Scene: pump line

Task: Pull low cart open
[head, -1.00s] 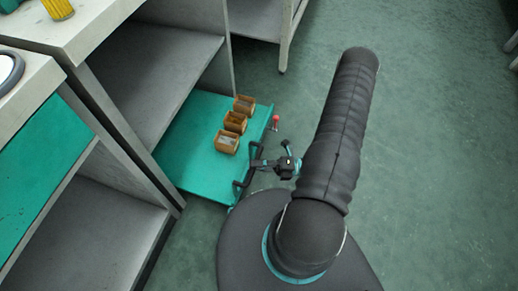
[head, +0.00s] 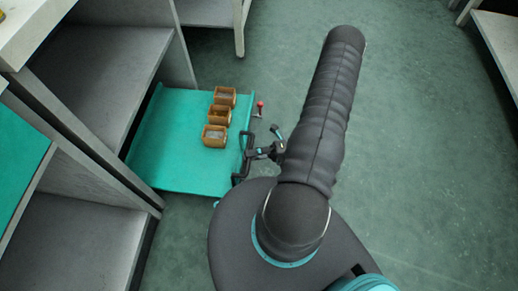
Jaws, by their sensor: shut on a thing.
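The low cart (head: 172,150) is a flat teal platform near the floor, standing partly out from under the shelf unit on the left. Three small brown boxes (head: 219,116) stand in a row on its right part. A dark handle (head: 241,165) is on the cart's right edge. My gripper (head: 252,154) is at this handle and shut on it. My arm hides part of the floor to the right of the handle.
Grey shelf units (head: 95,75) stand along the left. A small red-topped lever (head: 260,108) stands at the cart's right edge. More shelving (head: 495,50) is at the upper right. The green floor (head: 420,170) on the right is clear.

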